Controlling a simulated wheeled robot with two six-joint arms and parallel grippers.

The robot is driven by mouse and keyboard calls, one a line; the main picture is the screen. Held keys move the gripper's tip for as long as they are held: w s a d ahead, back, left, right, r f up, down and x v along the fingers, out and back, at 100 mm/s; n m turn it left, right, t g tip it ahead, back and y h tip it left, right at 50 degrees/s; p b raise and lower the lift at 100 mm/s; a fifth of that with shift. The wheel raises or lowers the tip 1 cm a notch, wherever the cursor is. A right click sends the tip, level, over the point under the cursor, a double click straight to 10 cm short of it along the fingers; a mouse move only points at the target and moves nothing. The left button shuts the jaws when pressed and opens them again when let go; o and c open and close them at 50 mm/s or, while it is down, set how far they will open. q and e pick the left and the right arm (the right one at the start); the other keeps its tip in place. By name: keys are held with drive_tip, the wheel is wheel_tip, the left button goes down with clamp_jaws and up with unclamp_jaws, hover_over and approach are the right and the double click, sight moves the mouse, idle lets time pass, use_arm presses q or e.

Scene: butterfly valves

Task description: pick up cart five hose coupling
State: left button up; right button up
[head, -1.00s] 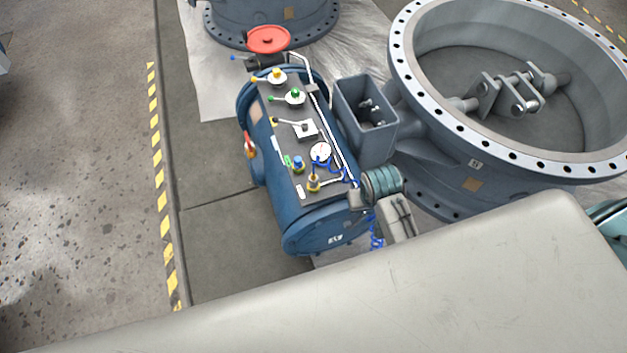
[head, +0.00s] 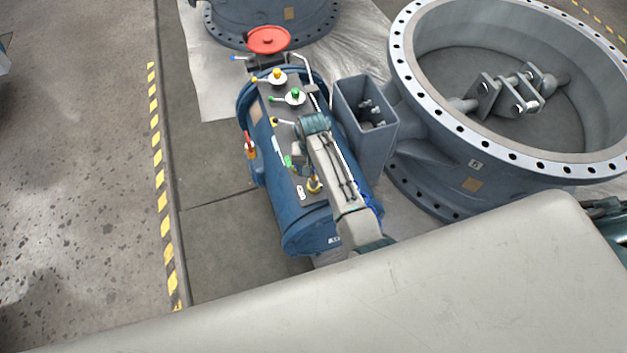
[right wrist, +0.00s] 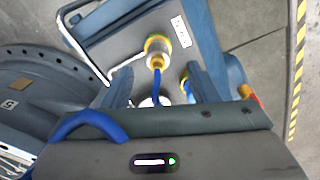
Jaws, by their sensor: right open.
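The hose coupling (head: 314,185), a brass fitting with a yellow ring, stands on the grey top panel of the blue tank cart (head: 300,225). In the right wrist view the coupling (right wrist: 157,45) shows at top centre, with a blue hose running from it toward the camera. My right gripper (head: 297,162) is over the cart panel, close to the coupling, partly hidden by its own wrist. In the right wrist view its open fingers (right wrist: 157,82) are spread to either side of the hose line, with the coupling beyond them. I cannot tell the height gap. My left gripper is not in view.
The panel also carries a green-knobbed valve (head: 294,97) and a yellow-knobbed valve (head: 277,77). A grey open box (head: 366,120) and a large flanged valve body (head: 440,150) stand close on the right. Floor left is clear.

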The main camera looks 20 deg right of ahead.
sight(313, 179)
drive_tip(key=shift+d+f+p, duration=0.15)
drive_tip(key=shift+f+p, duration=0.05)
drive_tip(key=shift+f, duration=1.3)
drive_tip(key=shift+d+f+p, duration=0.1)
drive_tip(key=shift+f+p, duration=0.1)
drive_tip(key=shift+f, duration=1.3)
drive_tip(key=shift+c, duration=0.2)
drive_tip(key=shift+w, duration=0.1)
drive_tip(key=c, duration=1)
